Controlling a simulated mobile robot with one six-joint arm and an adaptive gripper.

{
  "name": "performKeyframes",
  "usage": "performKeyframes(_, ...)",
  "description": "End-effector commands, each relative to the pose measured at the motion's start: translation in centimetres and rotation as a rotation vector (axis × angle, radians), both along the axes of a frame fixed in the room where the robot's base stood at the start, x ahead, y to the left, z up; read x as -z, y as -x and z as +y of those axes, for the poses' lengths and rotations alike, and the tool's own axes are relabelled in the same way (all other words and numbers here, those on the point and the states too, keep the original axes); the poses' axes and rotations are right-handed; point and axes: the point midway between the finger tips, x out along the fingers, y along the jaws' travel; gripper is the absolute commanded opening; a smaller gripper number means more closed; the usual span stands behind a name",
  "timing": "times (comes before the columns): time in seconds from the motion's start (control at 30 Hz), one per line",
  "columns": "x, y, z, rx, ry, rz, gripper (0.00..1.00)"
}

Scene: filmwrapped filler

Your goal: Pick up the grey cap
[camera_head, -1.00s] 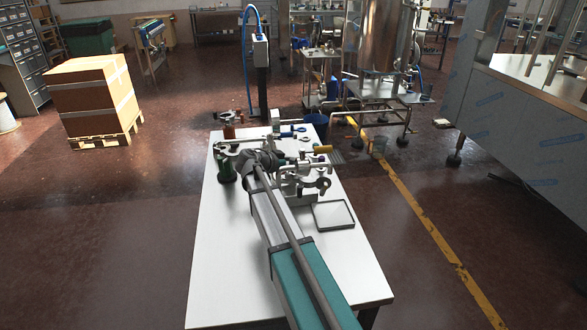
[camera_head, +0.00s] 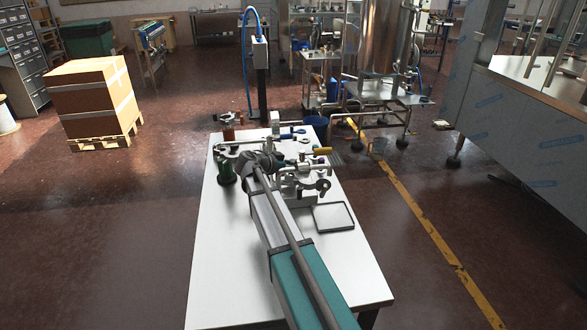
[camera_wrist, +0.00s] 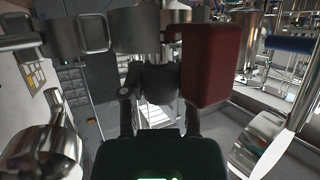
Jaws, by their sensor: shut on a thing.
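In the wrist view my gripper (camera_wrist: 160,108) has its two dark fingers closed on either side of a dark grey rounded piece, which looks like the grey cap (camera_wrist: 158,84). A thin metal stem shows just above the cap, and I cannot tell whether the two are joined. In the head view my arm reaches over the white table, and its end is among metal parts there. I cannot make out the cap in that view.
In the wrist view a dark red block (camera_wrist: 208,66) stands close to the right, with shiny metal cylinders at lower left (camera_wrist: 40,150) and right (camera_wrist: 262,143). A flat black-rimmed tray (camera_head: 333,217) lies on the white table (camera_head: 225,270). The table's near left is bare.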

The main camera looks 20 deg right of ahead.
Motion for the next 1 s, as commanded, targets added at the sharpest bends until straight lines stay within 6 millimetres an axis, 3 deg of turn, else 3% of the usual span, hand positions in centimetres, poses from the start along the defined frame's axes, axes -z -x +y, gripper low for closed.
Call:
performKeyframes(0.47,-0.6,0.0,0.0,0.0,0.0,0.0,0.0)
performKeyframes(1.0,-5.3,0.0,0.0,0.0,0.0,0.0,0.0)
